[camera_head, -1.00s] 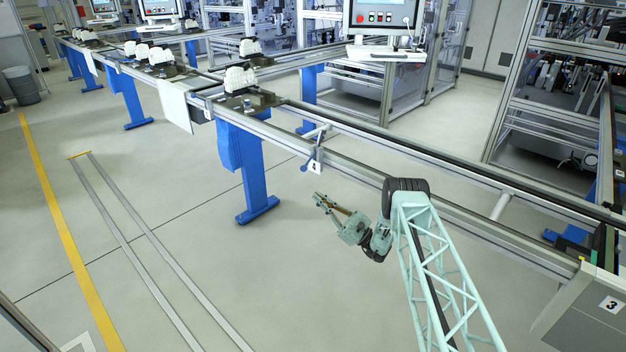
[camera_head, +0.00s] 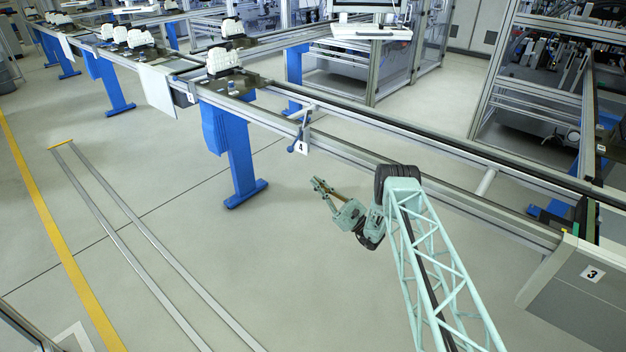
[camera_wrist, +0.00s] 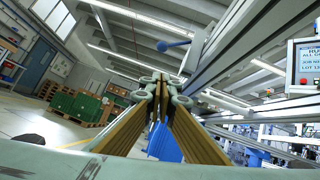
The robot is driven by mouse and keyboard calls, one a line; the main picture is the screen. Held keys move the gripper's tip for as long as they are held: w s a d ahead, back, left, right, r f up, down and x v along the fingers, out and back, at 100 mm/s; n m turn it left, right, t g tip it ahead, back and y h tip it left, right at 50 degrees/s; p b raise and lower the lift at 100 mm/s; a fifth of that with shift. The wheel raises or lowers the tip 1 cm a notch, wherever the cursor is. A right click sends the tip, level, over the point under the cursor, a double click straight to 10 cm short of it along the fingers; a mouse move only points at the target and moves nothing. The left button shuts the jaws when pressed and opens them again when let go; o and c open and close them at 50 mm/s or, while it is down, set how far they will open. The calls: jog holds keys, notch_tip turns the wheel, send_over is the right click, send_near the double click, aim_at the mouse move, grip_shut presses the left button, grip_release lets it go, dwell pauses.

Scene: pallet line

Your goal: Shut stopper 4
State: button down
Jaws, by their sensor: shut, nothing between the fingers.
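Stopper 4 is a blue lever (camera_head: 297,140) beside the white plate marked 4 (camera_head: 301,148), on the near rail of the conveyor (camera_head: 350,152). My gripper (camera_head: 318,185) is below and a little to the right of the lever, apart from it, over the open floor. Its fingers are shut and empty. In the wrist view, the gripper (camera_wrist: 163,90) fills the middle with its brown finger pads. A blue knob on a rod (camera_wrist: 172,44) shows above it there, apart from the fingers.
A white engine-like part (camera_head: 223,62) sits on the line to the left of the lever. A blue support leg (camera_head: 240,155) stands left of my gripper. The floor in front is free.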

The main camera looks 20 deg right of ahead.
jog(key=shift+w+a+b, duration=0.1)
jog(key=shift+w+b, duration=0.05)
jog(key=shift+b, duration=0.2)
jog(key=s+r+b+x, duration=0.1)
jog(key=b+x, duration=0.3)
jog(key=x, duration=0.8)
jog(key=shift+s+r+b, duration=0.3)
jog(key=shift+r+b, duration=0.05)
jog(key=shift+r, duration=0.45)
